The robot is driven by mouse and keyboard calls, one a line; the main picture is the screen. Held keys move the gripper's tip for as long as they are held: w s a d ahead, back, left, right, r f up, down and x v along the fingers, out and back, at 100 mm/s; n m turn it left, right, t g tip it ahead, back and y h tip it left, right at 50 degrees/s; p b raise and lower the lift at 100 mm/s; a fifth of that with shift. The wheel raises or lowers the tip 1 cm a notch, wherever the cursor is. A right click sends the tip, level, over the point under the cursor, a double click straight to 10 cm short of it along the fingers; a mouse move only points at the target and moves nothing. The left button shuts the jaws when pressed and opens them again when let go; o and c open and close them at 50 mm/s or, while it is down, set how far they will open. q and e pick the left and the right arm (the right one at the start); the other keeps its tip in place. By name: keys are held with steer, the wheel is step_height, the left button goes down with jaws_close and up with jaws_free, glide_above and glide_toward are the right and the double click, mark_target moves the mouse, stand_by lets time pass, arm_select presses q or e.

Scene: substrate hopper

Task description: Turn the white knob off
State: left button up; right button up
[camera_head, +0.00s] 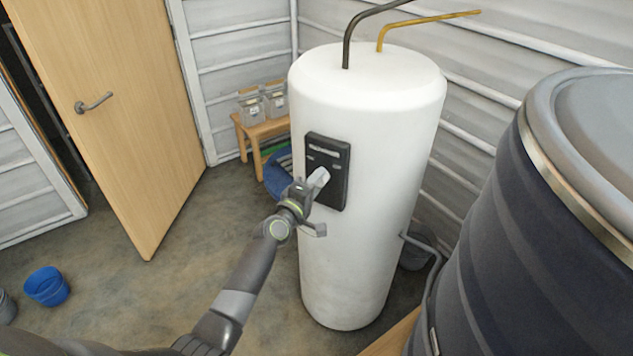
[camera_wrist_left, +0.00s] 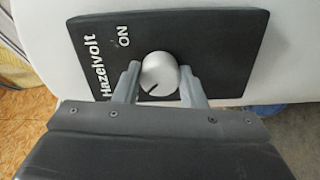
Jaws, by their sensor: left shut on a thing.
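The knob (camera_wrist_left: 161,72) is round, pale silver-white, with a dark pointer line toward its lower left in the left wrist view. It sits on a black panel (camera_wrist_left: 215,50) lettered "Hazelvolt" and "ON". In the head view the panel (camera_head: 336,150) is on the front of a tall white tank (camera_head: 375,240). My right gripper is not in view.
A large dark barrel (camera_head: 500,240) stands close on the right. A wooden bench (camera_head: 258,130) with clear containers and a blue basket (camera_head: 276,178) are behind the tank's left side. A blue bucket (camera_head: 47,287) stands at lower left. The floor between is clear; a wooden door (camera_head: 125,110) stands open.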

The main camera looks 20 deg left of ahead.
arm_select(q)
steer(key=shift+f+n, duration=0.1)
steer(key=shift+n, duration=0.2)
steer(key=o, duration=1)
steer(key=v, duration=1.7)
steer(key=shift+s, duration=0.2)
steer(key=shift+a, duration=0.1)
